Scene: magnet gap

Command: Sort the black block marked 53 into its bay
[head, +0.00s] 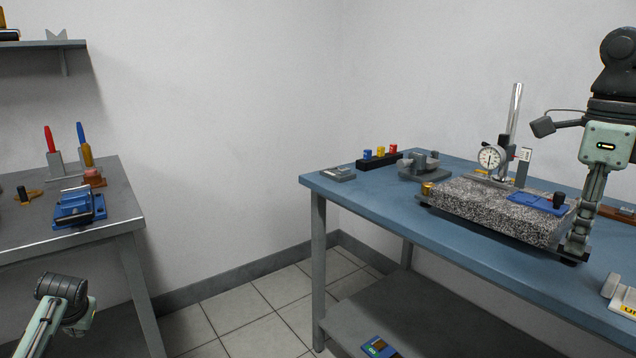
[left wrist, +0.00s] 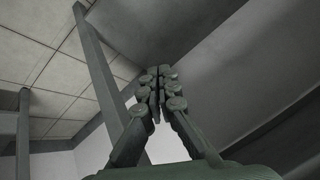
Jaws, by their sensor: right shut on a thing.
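My right gripper (head: 575,250) points down at the right end of the speckled granite plate (head: 490,212). It is shut on a small dark thing, mostly hidden by the fingers; I cannot read a mark on it. No number 53 is readable anywhere. A grey-white holder (head: 621,292) with a yellow label, cut off by the right edge, stands on the blue bench; its lettering is only partly visible. My left gripper (left wrist: 158,85) has its fingers together and nothing visible between them. In the head view only part of my left arm shows at bottom left.
On the granite plate are a dial gauge (head: 491,159) on a stand and a blue plate (head: 538,203) with a black knob (head: 559,199). A black rack (head: 379,160) with coloured pieces stands at the back. The front left of the blue bench (head: 400,222) is clear.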

